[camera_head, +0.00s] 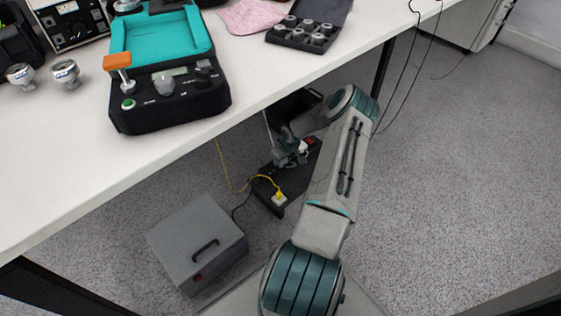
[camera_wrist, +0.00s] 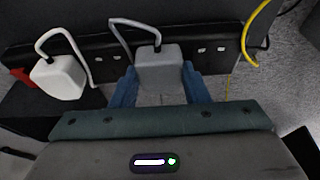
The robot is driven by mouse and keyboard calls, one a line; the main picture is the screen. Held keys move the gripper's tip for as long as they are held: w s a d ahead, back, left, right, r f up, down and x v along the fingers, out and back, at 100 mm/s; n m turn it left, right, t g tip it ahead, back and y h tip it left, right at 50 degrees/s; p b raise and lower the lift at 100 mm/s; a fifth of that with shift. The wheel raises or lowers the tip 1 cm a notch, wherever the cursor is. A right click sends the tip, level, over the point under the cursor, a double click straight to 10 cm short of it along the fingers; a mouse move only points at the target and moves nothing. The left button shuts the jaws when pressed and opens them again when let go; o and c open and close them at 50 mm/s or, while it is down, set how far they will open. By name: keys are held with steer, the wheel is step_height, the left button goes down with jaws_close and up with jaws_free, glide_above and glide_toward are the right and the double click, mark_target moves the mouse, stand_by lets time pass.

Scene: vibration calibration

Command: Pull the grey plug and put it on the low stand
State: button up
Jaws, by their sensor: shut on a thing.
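The grey plug (camera_wrist: 158,68) with its grey cord is between the two blue fingers of my gripper (camera_wrist: 160,92), which is shut on it. The plug lies against the black power strip (camera_wrist: 110,62) in the wrist view; I cannot tell whether its pins are seated. In the head view, my gripper (camera_head: 290,158) is down at the power strip (camera_head: 266,201) under the table, and hides the grey plug. I cannot pick out the low stand with certainty.
A white plug (camera_wrist: 60,77) sits left of the grey one in the wrist view. A yellow cable (camera_wrist: 250,32) runs at the right. In the head view, a grey box (camera_head: 178,243) with a handle stands near the strip. The white tabletop (camera_head: 270,85) overhangs at the left.

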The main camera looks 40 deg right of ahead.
steer(key=shift+r+p, duration=0.35)
steer(key=shift+r, duration=0.45)
stand_by(0.9)
steer(key=shift+r+p, duration=1.05)
steer(key=shift+r, duration=0.65)
steer(key=s+d+f, duration=0.1)
steer(key=s+d, duration=0.1)
steer(key=s, duration=0.1)
steer(key=s+d+f+b, duration=0.1)
steer(key=s+d+f, duration=0.1)
steer(key=s+d, duration=0.1)
steer(key=s+d+f+b, duration=0.1)
steer(key=s+d, duration=0.2)
steer(key=shift+s+f, duration=0.25)
steer(key=shift+f+b, duration=0.95)
steer(key=shift+f, duration=0.2)
steer(key=shift+f+b, duration=0.35)
steer(key=shift+f, duration=0.1)
steer(key=o, duration=1)
